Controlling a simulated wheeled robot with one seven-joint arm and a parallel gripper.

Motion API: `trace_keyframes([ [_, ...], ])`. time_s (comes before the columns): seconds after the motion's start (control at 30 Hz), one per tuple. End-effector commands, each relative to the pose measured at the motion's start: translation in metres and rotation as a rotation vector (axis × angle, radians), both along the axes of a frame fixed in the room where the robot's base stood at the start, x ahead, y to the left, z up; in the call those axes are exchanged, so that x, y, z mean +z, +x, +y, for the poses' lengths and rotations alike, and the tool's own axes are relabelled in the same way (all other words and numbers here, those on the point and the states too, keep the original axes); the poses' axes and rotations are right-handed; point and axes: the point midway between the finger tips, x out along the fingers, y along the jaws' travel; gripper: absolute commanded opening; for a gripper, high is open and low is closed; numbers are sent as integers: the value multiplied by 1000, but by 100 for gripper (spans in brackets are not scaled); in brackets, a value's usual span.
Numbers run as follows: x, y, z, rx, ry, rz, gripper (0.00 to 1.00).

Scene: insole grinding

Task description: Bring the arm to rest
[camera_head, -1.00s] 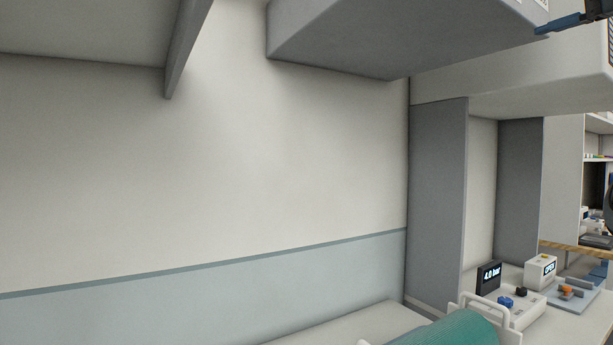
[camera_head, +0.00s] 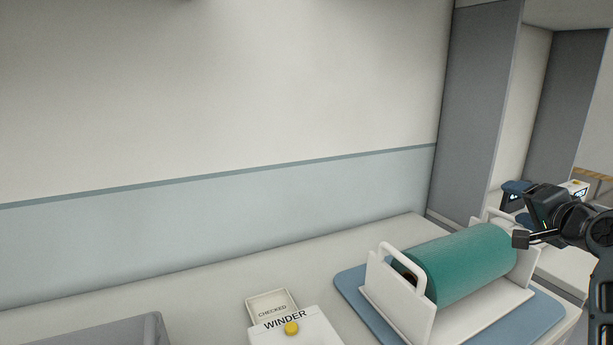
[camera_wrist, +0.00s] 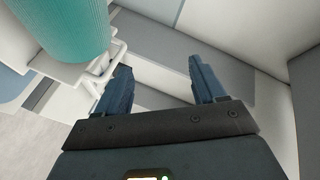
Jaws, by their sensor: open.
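My gripper (camera_wrist: 160,66) is open and empty in the wrist view, its two dark blue fingers apart with grey and white panels beyond them. In the head view my gripper (camera_head: 512,192) is at the right edge, partly hidden by my own dark wrist. It appears near the right end of a teal roll (camera_head: 462,262) in a white cradle. The teal roll also shows at the upper left of the wrist view (camera_wrist: 62,28), to the left of the fingers. I see no contact between gripper and roll.
The cradle stands on a blue mat (camera_head: 349,284) on a pale bench (camera_head: 235,276). A white winder box (camera_head: 312,336) with a yellow button and a tray marked CHECKED (camera_head: 271,297) are at bottom centre. A grey bin (camera_head: 110,330) is at lower left. Grey uprights (camera_head: 480,100) stand behind at right.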

Motion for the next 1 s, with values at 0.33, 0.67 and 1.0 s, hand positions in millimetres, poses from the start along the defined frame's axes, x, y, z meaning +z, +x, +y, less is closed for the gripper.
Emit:
trace_keyframes([
  [0.33,-135,-88,63,3,-225,88,69],
  [0.67,-209,-199,125,58,-448,142,69],
  [1.0,-232,-325,183,155,-667,165,69],
])
